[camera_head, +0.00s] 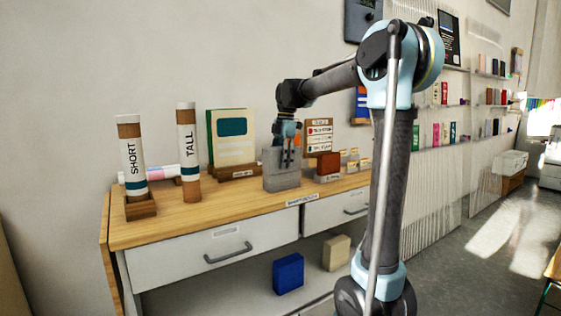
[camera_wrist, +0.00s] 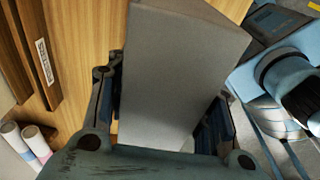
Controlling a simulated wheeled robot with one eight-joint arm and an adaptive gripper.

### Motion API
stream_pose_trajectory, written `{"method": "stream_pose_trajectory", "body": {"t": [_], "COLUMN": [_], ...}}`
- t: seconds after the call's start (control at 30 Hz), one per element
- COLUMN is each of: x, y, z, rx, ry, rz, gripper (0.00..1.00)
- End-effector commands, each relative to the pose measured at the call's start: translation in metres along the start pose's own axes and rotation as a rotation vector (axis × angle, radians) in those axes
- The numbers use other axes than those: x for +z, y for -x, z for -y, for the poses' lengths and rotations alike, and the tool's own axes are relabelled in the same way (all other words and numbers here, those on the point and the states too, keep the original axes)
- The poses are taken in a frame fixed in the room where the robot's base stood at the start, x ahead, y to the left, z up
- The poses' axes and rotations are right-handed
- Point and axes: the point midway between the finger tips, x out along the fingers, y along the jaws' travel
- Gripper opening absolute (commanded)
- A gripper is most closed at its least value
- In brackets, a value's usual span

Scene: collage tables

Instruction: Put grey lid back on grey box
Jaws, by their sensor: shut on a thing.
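My gripper (camera_head: 287,153) is over the wooden-topped cabinet, pointing down. Its two fingers are shut on a grey block-like piece, which looks like the grey lid (camera_wrist: 185,70); it fills the middle of the wrist view between the fingers. In the head view, the grey box (camera_head: 282,182) stands on the cabinet top directly below the gripper. The held piece and the box overlap there, so I cannot tell whether they touch or how well they line up. The box is not clearly separate from the held piece in the wrist view.
On the cabinet top (camera_head: 235,205), SHORT (camera_head: 132,155) and TALL (camera_head: 188,150) tubes and a green-and-cream book (camera_head: 231,140) stand left. A red block (camera_head: 328,164) and small jars are close on the right. A blue block (camera_head: 288,273) and a cream block (camera_head: 336,253) are on the lower shelf.

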Motion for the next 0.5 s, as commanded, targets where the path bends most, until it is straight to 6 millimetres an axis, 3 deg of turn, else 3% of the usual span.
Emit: {"method": "stream_pose_trajectory", "body": {"t": [0.3,0.33,0.4,0.5], "x": [-0.0001,-0.0001,-0.0001,-0.0001], "y": [0.0,0.0,0.0,0.0], "z": [-0.0001,-0.0001,-0.0001,-0.0001], "rx": [0.0,0.0,0.0,0.0], "ry": [0.0,0.0,0.0,0.0], "rz": [0.0,0.0,0.0,0.0], "gripper": [0.24,0.52,0.68,0.71]}}
